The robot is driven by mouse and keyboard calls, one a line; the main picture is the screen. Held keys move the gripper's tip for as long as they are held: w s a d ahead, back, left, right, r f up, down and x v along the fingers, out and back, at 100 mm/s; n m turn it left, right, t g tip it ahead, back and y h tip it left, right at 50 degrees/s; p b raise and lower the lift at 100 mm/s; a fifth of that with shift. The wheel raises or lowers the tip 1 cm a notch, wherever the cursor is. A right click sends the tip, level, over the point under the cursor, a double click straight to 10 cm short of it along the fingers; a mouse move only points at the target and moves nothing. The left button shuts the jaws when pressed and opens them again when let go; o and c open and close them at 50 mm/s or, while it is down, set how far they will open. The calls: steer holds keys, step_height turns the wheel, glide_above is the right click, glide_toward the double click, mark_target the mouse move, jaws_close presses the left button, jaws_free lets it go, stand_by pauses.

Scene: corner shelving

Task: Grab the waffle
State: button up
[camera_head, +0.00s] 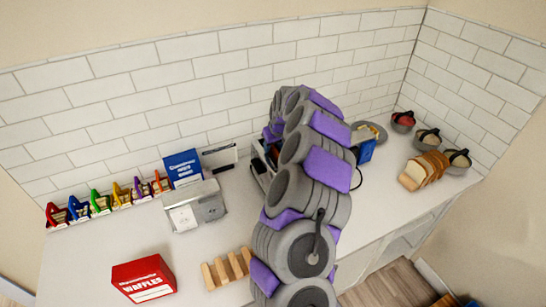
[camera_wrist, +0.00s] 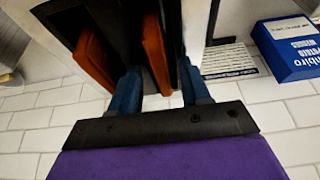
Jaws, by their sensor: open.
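Two flat orange-brown slabs, which look like waffles, stand in the dark slots of a toaster in the wrist view: the left one (camera_wrist: 92,62) and the right one (camera_wrist: 154,52). My gripper (camera_wrist: 160,82) is open, with its two blue fingers spread at the toaster. The right slab lies between the fingers, and the left slab is outside the left finger. I cannot tell whether either finger touches a slab. In the head view the toaster (camera_head: 258,172) is partly hidden behind my arm, which also hides the gripper. A red box labelled WAFFLES (camera_head: 144,278) stands on the counter.
A wooden rack (camera_head: 228,270) stands front centre. A grey-white container (camera_head: 196,207) and a blue box (camera_head: 183,167) are left of the toaster. Coloured items line the wall at left. Sliced bread (camera_head: 424,171) and bowls (camera_head: 428,138) are at right. The tiled wall closes the back.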

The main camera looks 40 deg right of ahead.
steer(key=shift+c, duration=0.3)
jaws_close()
stand_by(0.3)
